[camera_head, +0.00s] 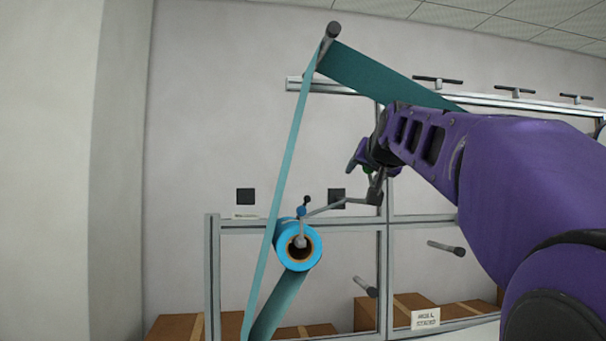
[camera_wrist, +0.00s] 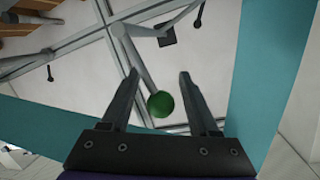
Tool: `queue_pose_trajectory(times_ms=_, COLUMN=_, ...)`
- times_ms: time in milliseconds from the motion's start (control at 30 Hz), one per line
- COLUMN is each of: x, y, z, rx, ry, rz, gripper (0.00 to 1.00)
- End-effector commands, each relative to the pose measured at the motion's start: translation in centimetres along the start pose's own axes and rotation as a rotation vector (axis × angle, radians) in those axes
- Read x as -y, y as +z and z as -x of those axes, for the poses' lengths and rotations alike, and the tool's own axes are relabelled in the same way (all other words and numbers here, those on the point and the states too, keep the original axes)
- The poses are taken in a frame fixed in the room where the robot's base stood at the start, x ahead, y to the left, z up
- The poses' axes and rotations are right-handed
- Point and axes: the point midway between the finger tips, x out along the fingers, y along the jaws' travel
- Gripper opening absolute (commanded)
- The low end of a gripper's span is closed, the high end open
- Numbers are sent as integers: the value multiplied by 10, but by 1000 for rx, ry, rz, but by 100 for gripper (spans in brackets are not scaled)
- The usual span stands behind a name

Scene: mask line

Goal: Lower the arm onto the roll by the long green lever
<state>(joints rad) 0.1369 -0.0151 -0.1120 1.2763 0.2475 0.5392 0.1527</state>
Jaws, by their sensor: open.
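The blue roll (camera_head: 313,251) sits on a spindle at the left of the frame, with teal web running past it. The thin grey arm (camera_head: 330,208) slopes from a pivot at the right down to a small blue piece above the roll. The lever (camera_head: 376,187) rises from that pivot; its green knob (camera_head: 368,175) is partly hidden by my gripper (camera_head: 360,160). In the wrist view the lever's rod (camera_wrist: 136,62) ends in the green knob (camera_wrist: 160,104), which appears between the fingers of my open gripper (camera_wrist: 158,76). Contact cannot be told.
A teal web (camera_head: 287,165) runs from the top roller (camera_head: 330,42) down to the left and also back to the right behind my arm. Metal rails (camera_head: 212,280) frame the line. Bare pegs (camera_head: 445,248) stick out at the right. Cardboard boxes (camera_head: 175,327) lie below.

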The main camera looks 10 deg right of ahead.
Motion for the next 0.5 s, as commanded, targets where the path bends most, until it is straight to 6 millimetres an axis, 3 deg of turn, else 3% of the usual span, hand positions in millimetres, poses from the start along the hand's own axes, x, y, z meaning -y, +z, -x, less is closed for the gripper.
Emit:
queue_pose_trajectory(times_ms=233, x=5, y=-14, z=3, rx=-2, ry=-1, rz=-1, gripper=61)
queue_pose_trajectory(times_ms=500, x=25, y=-62, z=14, rx=-3, ry=0, rz=1, gripper=61)
